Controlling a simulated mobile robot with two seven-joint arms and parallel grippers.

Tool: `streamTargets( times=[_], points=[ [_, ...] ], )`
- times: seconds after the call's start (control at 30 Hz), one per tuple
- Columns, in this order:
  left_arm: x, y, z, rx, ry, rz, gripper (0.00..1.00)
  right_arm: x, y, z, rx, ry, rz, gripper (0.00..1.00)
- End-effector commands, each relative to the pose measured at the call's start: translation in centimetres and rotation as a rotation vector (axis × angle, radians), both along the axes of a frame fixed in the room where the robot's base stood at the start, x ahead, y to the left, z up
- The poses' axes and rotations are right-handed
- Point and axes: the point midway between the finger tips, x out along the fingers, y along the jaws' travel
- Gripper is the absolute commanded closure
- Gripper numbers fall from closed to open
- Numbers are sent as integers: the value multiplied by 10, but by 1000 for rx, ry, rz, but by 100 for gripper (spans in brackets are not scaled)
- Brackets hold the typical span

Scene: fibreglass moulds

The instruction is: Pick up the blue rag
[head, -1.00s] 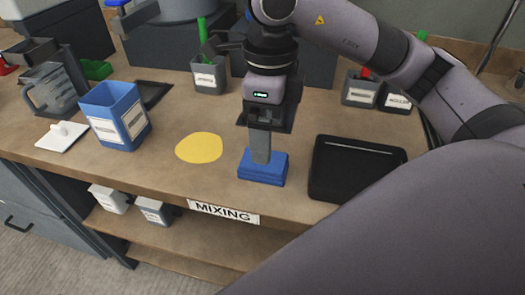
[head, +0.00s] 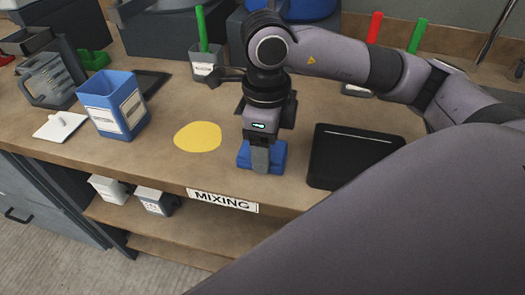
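The blue rag (head: 277,153) is a small folded pad lying on the brown bench top near its front edge, in the middle of the head view. My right gripper (head: 260,160) points straight down over it. Its near finger stands in front of the rag and hides the rag's middle; blue shows on both sides. The far finger is hidden, so I cannot tell whether the gripper is open or shut on the rag. The rag appears to lie on the bench. My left gripper is not in view.
A yellow disc (head: 198,137) lies left of the rag, and a black tray (head: 352,158) close on its right. A blue container (head: 114,109) and a white lid (head: 60,126) stand farther left. A grey cup (head: 206,66) with a green stick is behind. The front edge carries a MIXING label (head: 222,200).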

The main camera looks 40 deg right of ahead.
Motion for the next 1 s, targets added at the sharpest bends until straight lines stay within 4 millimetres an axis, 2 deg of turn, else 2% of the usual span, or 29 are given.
streamTargets(
  times=[0.03, 0.07, 0.37, 0.57, 0.73, 1.0],
  points=[
    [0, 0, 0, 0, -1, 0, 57, 0, 0, 0, -1, -1, -1, 58],
    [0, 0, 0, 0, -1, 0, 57, 0, 0, 0, -1, -1, -1, 67],
    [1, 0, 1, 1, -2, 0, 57, 0, 0, 1, -1, -1, -1, 67],
    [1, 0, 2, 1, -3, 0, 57, 1, 0, 14, 0, -4, -2, 67],
    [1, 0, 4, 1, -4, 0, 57, 1, 0, 45, 0, -6, 0, 67],
    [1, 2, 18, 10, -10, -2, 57, 1, 0, 115, -1, -8, -2, 67]
  ],
)
